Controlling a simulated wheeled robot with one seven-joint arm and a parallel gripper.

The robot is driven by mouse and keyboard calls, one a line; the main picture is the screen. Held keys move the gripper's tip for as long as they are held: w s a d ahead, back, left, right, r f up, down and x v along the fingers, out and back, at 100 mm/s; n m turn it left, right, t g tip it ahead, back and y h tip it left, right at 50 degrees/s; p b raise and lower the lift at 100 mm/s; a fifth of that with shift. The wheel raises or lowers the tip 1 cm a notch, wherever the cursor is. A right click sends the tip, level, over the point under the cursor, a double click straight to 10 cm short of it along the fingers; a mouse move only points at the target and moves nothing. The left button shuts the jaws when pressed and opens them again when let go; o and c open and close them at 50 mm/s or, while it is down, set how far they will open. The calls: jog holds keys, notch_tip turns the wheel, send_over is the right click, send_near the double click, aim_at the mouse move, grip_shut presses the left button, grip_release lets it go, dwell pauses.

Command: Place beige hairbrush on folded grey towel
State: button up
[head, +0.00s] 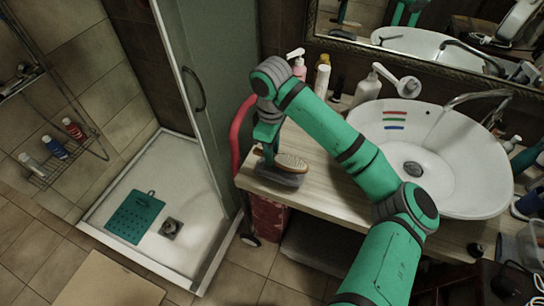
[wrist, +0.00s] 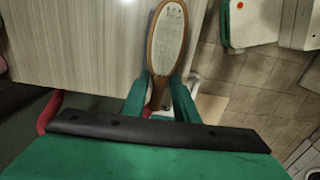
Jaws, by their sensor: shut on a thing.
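The hairbrush (head: 292,162) has a beige bristle pad and a brown wooden rim. It lies roughly level near the left front corner of the counter, its head to the right of my gripper (head: 268,152). My gripper is shut on its handle. The wrist view also shows the hairbrush (wrist: 168,40), its handle between the two green fingers (wrist: 160,100). A dark grey shape that looks like the folded towel (head: 280,178) shows just below the brush in the head view. I cannot tell whether they touch.
The wooden counter (head: 330,185) holds a white basin (head: 460,160) on the right and several bottles (head: 322,78) at the back. A red object (head: 241,130) stands beside the counter's left end. The shower tray (head: 185,190) with a green mat (head: 135,217) lies left.

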jog(key=shift+w+f, duration=0.15)
jog(key=shift+f, duration=0.75)
jog(key=shift+w+f, duration=0.1)
jog(key=shift+f, duration=0.8)
jog(key=shift+f, duration=0.15)
jog(key=o, duration=1.1)
jog(key=shift+c, duration=0.2)
